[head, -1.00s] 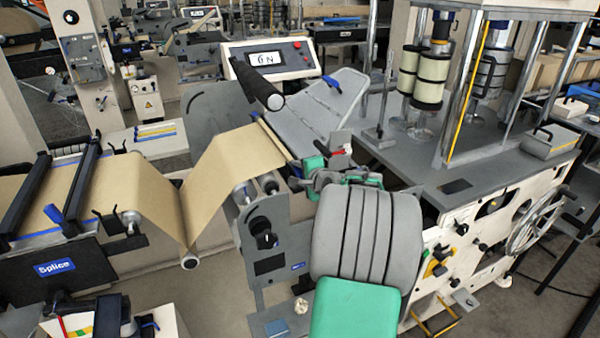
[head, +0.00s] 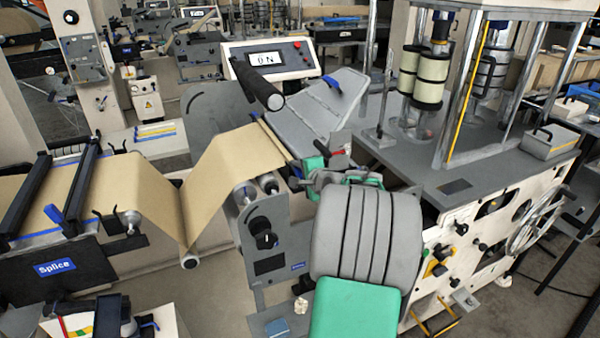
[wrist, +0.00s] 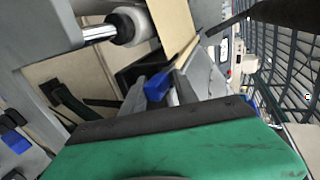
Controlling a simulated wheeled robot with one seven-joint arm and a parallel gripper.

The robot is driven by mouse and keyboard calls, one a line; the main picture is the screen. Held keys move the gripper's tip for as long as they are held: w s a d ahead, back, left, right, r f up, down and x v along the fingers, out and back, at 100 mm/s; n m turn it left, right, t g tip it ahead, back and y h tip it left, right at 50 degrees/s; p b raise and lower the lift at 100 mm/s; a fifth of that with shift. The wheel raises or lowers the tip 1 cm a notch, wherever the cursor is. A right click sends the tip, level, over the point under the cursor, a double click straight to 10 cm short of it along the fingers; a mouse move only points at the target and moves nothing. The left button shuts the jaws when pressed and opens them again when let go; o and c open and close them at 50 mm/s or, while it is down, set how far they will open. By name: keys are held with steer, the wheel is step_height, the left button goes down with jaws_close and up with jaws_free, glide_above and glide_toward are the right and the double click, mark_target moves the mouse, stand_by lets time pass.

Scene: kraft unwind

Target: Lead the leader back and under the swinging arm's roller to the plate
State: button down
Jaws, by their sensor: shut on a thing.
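The leader is the free end of the brown kraft web (head: 232,155). It rises from a low roller (head: 190,261), passes over a roller pair (head: 257,187) and ends in a straight edge beside my gripper (head: 305,170). My gripper is shut on the leader's edge; my wrist partly hides the grip. In the wrist view the web (wrist: 176,28) shows as a narrow tan strip above the fingers (wrist: 165,88). The swinging arm's black roller (head: 256,80) juts out above and behind the leader. The grey sloping plate (head: 312,100) lies behind and right of it.
A display box (head: 270,62) stands behind the black roller. A splice table (head: 60,268) carries the web at left. A machine deck (head: 450,170) with posts stands close at right. Open space lies above the web's slope.

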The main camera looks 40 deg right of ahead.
step_height(320, 180, up, 6)
steer(key=p, duration=0.3)
steer(key=shift+a+f, duration=0.15)
steer(key=shift+f, duration=0.05)
steer(key=shift+f+t+b, duration=0.1)
steer(key=shift+t+b, duration=0.2)
steer(key=shift+b, duration=0.75)
steer(key=shift+t+b, duration=0.4)
steer(key=shift+b, duration=0.55)
steer(key=shift+r, duration=0.25)
